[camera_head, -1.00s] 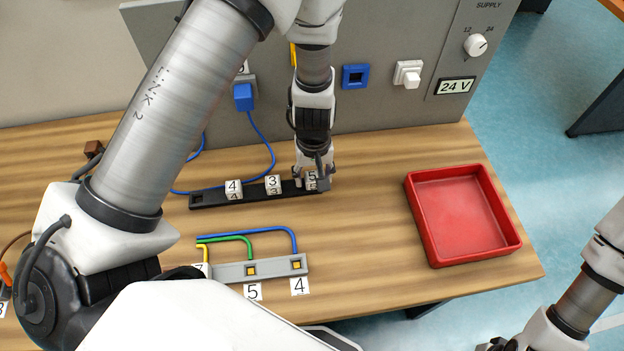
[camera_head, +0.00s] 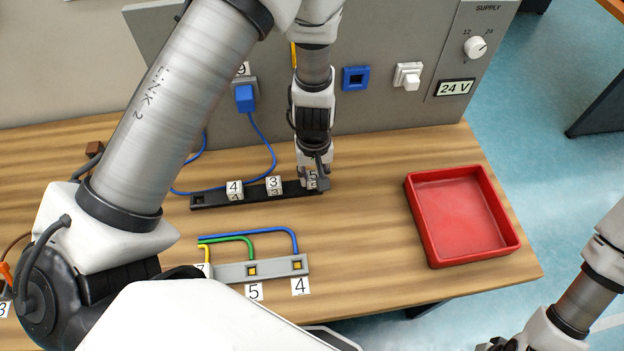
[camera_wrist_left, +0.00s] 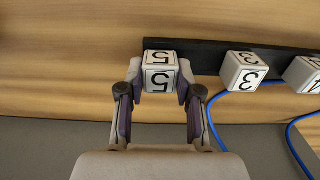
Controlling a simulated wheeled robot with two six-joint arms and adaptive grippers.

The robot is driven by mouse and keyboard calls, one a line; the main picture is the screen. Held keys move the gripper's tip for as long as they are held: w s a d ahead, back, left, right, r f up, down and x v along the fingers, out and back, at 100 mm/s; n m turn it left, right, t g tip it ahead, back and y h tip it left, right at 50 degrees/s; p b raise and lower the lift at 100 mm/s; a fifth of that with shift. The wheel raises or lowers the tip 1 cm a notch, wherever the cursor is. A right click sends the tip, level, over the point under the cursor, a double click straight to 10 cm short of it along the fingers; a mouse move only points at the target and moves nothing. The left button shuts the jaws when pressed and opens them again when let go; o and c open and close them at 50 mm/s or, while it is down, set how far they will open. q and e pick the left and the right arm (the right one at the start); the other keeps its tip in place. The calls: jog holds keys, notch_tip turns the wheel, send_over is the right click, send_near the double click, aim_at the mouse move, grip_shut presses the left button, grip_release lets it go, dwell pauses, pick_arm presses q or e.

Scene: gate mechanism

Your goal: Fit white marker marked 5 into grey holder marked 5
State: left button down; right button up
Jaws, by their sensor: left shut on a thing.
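The white marker marked 5 (camera_head: 312,179) is a cube at the right end of the black rack (camera_head: 212,199). My left gripper (camera_head: 315,181) is shut on it from above. In the left wrist view the marker marked 5 (camera_wrist_left: 160,71) sits between both fingertips (camera_wrist_left: 159,84); I cannot tell whether it is lifted. The grey holder (camera_head: 230,271) lies nearer on the table, with a yellow-centred socket (camera_head: 252,271) above a label 5 (camera_head: 254,291). Its left end is hidden by my arm. My right gripper (camera_head: 497,344) is partly cut off at the bottom edge.
White markers 3 (camera_head: 274,184) and 4 (camera_head: 235,189) stand in the rack. A red tray (camera_head: 431,247) stands on the right. Coloured lines (camera_head: 262,230) run behind the holder. A grey panel (camera_head: 385,108) with blue cable (camera_head: 262,136) stands behind. Table between rack and tray is clear.

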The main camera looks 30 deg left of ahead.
aim_at(314, 176)
pick_arm(q)
jog(key=shift+r+p, duration=2.4)
jog(key=shift+r, duration=0.2)
jog(key=shift+f, duration=0.1)
